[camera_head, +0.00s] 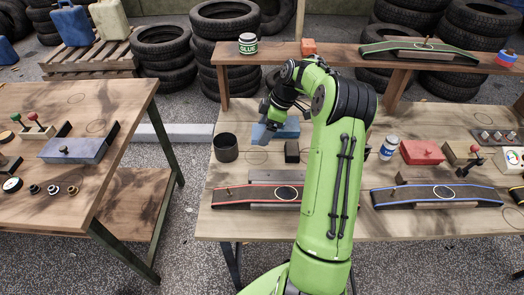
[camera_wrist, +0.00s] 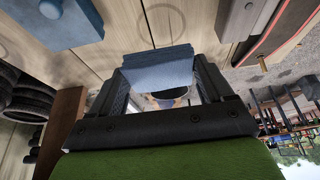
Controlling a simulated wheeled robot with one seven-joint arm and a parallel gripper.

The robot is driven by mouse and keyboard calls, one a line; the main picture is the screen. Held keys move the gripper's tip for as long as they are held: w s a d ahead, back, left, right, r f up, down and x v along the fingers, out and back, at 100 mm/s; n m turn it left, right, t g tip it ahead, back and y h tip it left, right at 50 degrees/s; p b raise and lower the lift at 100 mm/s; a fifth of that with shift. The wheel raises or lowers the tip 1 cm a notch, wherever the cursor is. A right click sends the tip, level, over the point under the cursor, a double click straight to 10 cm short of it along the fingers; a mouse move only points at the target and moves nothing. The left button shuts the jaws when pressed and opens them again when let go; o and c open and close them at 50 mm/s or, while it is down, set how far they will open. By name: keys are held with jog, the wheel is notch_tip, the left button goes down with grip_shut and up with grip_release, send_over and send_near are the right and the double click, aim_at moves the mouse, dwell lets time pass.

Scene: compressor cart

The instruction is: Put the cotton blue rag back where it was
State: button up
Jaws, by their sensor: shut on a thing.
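My gripper (camera_head: 268,112) is above the back left part of the right-hand workbench (camera_head: 225,185), near the black cup. It is shut on the blue rag (camera_wrist: 158,72), which spans between the two fingers of my gripper (camera_wrist: 160,85) in the wrist view. In the head view the rag (camera_head: 260,133) hangs below the fingers, in front of a blue box. A thin drawn ring (camera_wrist: 160,22) lies on the wood beyond the rag in the wrist view. The bottom of the rag and its gap to the bench are hard to tell.
A black cup (camera_head: 226,148) stands left of the gripper, the blue box (camera_head: 290,128) right of it. A small black block (camera_head: 292,152) and a red-edged ramp (camera_head: 230,197) are nearer. A raised shelf (camera_head: 350,54) crosses behind. My arm hides the bench's middle.

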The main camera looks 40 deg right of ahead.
notch_tip(320, 180, down, 8)
jog(key=shift+f+b, duration=0.2)
jog(key=shift+b, duration=0.95)
jog(key=shift+r, duration=0.1)
